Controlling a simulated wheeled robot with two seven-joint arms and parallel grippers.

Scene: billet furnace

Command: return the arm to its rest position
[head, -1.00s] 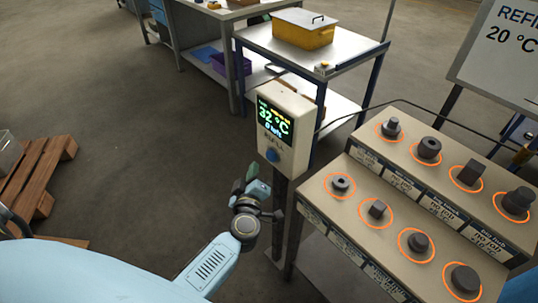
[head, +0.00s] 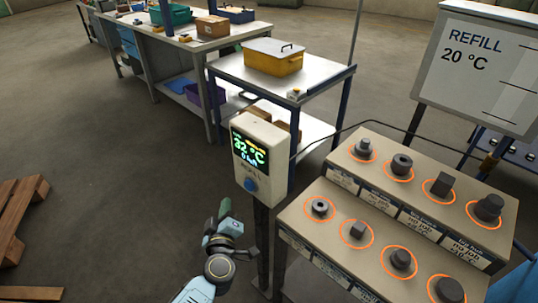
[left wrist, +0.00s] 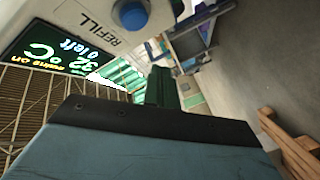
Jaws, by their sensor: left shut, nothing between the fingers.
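My left arm comes in at the bottom of the head view. Its gripper (head: 224,212) is shut and empty, just left of and below the white control box (head: 262,160) on its dark post. The box has a display (head: 250,150) reading 32 °C with a smaller line below, and a blue button (head: 250,185). In the left wrist view the display (left wrist: 60,45), the word REFILL and the blue button (left wrist: 131,14) show close by. The gripper is apart from the button. My right gripper is in neither view.
A stepped console (head: 330,240) with several dark metal pieces in orange rings stands at the right. Behind it is a REFILL 20 °C board (head: 480,60). A table (head: 225,70) with a yellow bin (head: 273,60) stands behind the box. A wooden pallet (head: 15,215) lies at the left; floor between is clear.

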